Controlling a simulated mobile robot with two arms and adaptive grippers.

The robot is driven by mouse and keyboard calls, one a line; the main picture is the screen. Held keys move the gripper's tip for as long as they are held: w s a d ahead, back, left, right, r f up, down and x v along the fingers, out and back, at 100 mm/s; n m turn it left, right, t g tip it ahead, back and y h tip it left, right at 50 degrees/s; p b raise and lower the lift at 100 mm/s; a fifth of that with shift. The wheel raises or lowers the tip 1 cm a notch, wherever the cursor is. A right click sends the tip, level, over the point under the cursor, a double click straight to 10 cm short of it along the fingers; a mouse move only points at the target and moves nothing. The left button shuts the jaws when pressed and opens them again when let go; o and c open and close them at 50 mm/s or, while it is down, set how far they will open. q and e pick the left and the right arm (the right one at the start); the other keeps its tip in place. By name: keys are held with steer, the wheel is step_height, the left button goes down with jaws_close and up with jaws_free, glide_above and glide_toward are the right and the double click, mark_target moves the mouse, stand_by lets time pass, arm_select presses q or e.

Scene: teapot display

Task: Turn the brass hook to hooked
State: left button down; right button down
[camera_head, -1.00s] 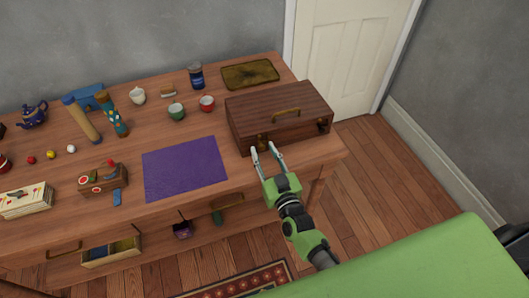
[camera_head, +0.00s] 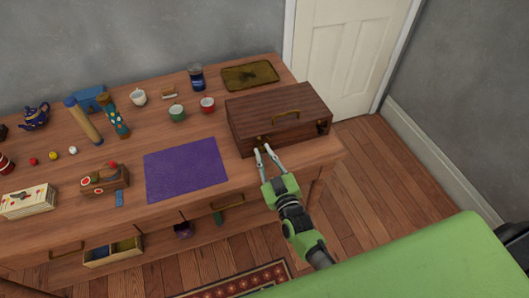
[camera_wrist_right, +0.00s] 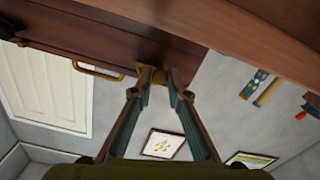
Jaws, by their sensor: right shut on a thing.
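My right gripper (camera_head: 263,149) is at the hook, in front of the case. In the right wrist view, its fingertips (camera_wrist_right: 159,72) are closed around the brass hook (camera_wrist_right: 152,75), which partly hides between them. Whether the hook is engaged cannot be told. My left gripper is not in view.
A purple mat (camera_head: 186,170) lies left of the case. Cups, a jar (camera_head: 197,77) and a brass tray (camera_head: 250,76) stand behind. An open drawer (camera_head: 113,252) juts out at front left. The floor right of the table is clear.

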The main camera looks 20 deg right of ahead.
steer(key=n+p, duration=0.1)
steer(key=n, duration=0.4)
steer(key=shift+n, duration=2.4)
steer(key=c, duration=2)
jaws_free()
steer(key=shift+o, duration=0.2)
steer(key=s, duration=1.2)
steer(key=shift+d, duration=0.2)
